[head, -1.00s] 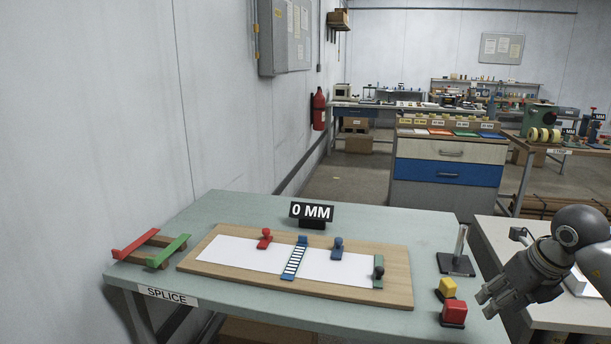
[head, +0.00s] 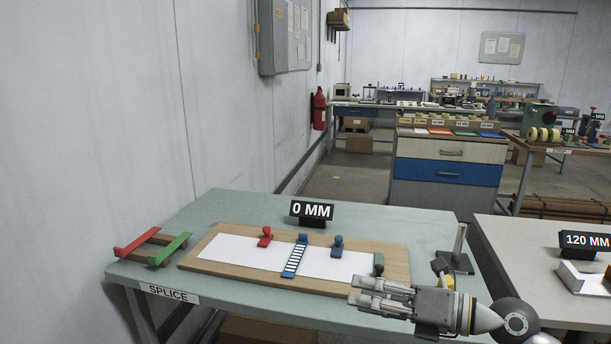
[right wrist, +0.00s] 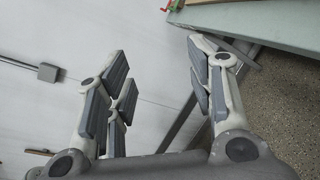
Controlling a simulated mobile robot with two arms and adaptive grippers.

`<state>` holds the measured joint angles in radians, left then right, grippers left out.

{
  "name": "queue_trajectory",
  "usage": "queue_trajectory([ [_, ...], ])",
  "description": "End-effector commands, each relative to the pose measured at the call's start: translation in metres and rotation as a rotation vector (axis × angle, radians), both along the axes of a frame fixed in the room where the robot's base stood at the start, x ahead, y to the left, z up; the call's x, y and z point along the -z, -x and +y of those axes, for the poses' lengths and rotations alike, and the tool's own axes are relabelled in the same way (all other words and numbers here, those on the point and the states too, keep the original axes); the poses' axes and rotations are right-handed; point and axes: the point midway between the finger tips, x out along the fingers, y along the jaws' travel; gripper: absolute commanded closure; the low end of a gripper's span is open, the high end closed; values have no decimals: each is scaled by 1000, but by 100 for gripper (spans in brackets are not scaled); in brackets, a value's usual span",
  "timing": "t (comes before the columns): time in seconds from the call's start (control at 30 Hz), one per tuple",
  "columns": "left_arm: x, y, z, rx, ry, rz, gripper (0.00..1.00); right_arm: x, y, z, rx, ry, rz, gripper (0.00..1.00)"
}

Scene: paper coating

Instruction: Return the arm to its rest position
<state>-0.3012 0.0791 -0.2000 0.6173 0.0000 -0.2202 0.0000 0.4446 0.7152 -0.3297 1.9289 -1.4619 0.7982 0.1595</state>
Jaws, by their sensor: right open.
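My right gripper (head: 368,297) is in the lower right of the head view, in front of the right end of the splice table (head: 390,221), with its fingers pointing left. In the right wrist view my right gripper (right wrist: 165,85) has its fingers spread wide, with nothing between them. It hides the lower right corner of the wooden board (head: 213,252) and part of the yellow block (head: 447,282) in the head view. My left gripper is not in view.
The board carries white paper (head: 335,264), a striped blue piece (head: 294,260) and red and blue knobs. A red and green rack (head: 160,247) stands at the left. A "0 MM" sign (head: 312,210) stands behind. A second table (head: 510,260) is at the right.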

Motion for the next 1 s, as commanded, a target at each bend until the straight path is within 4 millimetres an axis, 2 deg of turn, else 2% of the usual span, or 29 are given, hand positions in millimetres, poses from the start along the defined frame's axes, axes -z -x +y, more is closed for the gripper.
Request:
queue_trajectory([
  [0.07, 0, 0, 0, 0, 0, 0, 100, -18, 7, 12, 29, -198, 11, 50],
  [0.17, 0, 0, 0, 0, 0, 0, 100, -40, 11, 13, 96, -439, 41, 50],
  [0.3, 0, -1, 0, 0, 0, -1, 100, -55, 9, -10, 239, -756, 123, 50],
  [0.37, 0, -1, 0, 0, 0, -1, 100, -54, 7, -24, 316, -882, 171, 50],
  [0.47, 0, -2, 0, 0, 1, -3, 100, -41, 4, -53, 465, -1076, 269, 50],
  [0.57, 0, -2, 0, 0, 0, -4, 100, -12, 4, -83, 636, -1244, 388, 50],
  [0.67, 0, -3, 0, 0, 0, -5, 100, 28, 12, -110, 826, -1383, 526, 50],
  [0.77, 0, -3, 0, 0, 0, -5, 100, 78, 30, -130, 1030, -1487, 683, 50],
  [0.87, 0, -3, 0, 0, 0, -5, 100, 133, 59, -141, 1244, -1550, 857, 50],
  [1.0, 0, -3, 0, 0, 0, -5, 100, 203, 117, -140, 1540, -1568, 1120, 50],
])
